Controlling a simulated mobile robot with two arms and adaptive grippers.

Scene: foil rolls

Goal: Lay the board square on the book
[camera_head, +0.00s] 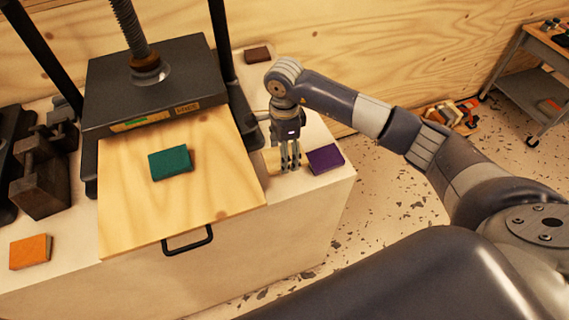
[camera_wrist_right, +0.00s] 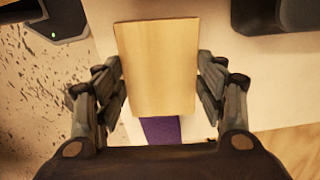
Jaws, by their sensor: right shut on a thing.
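A teal book (camera_head: 170,162) lies flat on the wide wooden plate (camera_head: 225,185) drawn out of the black press. My right gripper (camera_head: 289,165) points down at the right of that plate, over the pale bench top. It is shut on a small light wooden board, which fills the space between its fingers in the right wrist view (camera_wrist_right: 158,65). In the head view the fingers partly hide the board (camera_head: 270,160). A purple block (camera_head: 325,158) lies just right of the fingers. My left gripper is out of view.
The black press (camera_head: 150,85) has posts and a screw beside the plate. A plate handle (camera_head: 188,241) sticks out in front. An orange block (camera_head: 30,251), a brown block (camera_head: 257,54) and dark metal weights (camera_head: 40,175) stand around the press.

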